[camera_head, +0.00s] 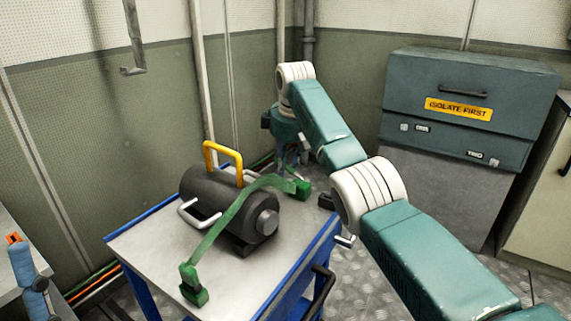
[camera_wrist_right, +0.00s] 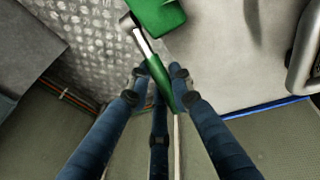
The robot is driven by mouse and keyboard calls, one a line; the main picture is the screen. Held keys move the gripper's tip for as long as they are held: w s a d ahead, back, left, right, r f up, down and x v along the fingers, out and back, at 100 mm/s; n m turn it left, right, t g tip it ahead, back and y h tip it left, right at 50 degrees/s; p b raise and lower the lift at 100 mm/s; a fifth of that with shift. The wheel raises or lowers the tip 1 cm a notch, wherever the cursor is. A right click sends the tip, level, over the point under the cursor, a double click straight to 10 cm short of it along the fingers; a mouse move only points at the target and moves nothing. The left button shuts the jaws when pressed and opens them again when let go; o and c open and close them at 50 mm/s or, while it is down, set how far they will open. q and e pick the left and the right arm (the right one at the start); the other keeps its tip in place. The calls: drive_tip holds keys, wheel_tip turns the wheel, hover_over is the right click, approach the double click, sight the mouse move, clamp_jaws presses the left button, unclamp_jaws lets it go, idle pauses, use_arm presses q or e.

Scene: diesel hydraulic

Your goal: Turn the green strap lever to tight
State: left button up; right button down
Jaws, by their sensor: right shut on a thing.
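A green strap (camera_head: 225,215) runs over a dark cylinder (camera_head: 225,200) on a cart, with a green block at each end. The far block (camera_head: 298,188) also shows in the wrist view (camera_wrist_right: 158,14). From it sticks out a lever (camera_wrist_right: 160,82) with a silver shank and a green grip. My right gripper (camera_wrist_right: 157,84) is shut on the green grip, its blue fingers on both sides. In the head view the right gripper (camera_head: 290,155) is beyond the cylinder and its fingertips are mostly hidden. Part of my left gripper (camera_head: 24,268) shows at the left edge; its jaw opening cannot be made out.
The cart top (camera_head: 150,245) has blue edges and bare room at its front left. The cylinder carries a yellow handle (camera_head: 222,145) and a grey handle (camera_head: 196,216). A teal cabinet (camera_head: 465,85) marked ISOLATE FIRST stands at the right. A pipe bracket (camera_head: 133,45) hangs at upper left.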

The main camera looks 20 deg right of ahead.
drive_tip(key=shift+f, duration=0.1)
drive_tip(key=c, duration=1.5)
unclamp_jaws()
drive_tip(key=v, duration=1.2)
